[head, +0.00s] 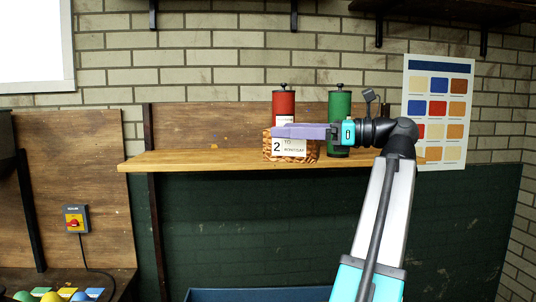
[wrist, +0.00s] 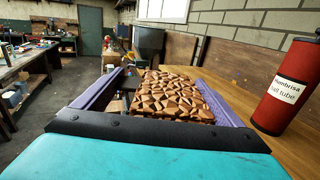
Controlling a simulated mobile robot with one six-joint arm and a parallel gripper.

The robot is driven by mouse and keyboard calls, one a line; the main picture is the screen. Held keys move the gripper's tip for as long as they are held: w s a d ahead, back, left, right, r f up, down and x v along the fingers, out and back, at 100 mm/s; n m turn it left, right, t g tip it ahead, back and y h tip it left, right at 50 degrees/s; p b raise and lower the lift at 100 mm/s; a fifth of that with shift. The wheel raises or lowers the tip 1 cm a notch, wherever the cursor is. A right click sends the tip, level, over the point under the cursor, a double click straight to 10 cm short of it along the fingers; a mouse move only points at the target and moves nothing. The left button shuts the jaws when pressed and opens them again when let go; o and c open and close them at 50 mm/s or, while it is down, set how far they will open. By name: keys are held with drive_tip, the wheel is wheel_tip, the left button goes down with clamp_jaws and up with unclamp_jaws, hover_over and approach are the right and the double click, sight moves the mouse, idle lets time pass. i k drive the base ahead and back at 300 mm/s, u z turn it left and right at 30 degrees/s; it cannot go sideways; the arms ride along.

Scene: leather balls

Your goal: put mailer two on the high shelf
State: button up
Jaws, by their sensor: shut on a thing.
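Mailer two (head: 291,150) is a brown patterned box with a white label reading "2" in the head view. My gripper (head: 278,131) reaches in from the right with its purple fingers at the box's upper part. In the wrist view the mailer (wrist: 172,98) lies between the two fingers, and the gripper is shut on it. The mailer is at the front edge of the long wooden shelf (head: 200,159), and its label overlaps that edge in the head view. I cannot tell whether its underside touches the board.
A red tube (head: 283,104) and a green tube (head: 339,108) stand on the shelf behind the mailer and my gripper. The red tube (wrist: 286,90) is at the right in the wrist view. The shelf's left part is bare. Brackets and dark boards hang above.

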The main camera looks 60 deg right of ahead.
sight(195, 159)
drive_tip(key=u, duration=0.05)
drive_tip(key=i, duration=0.9)
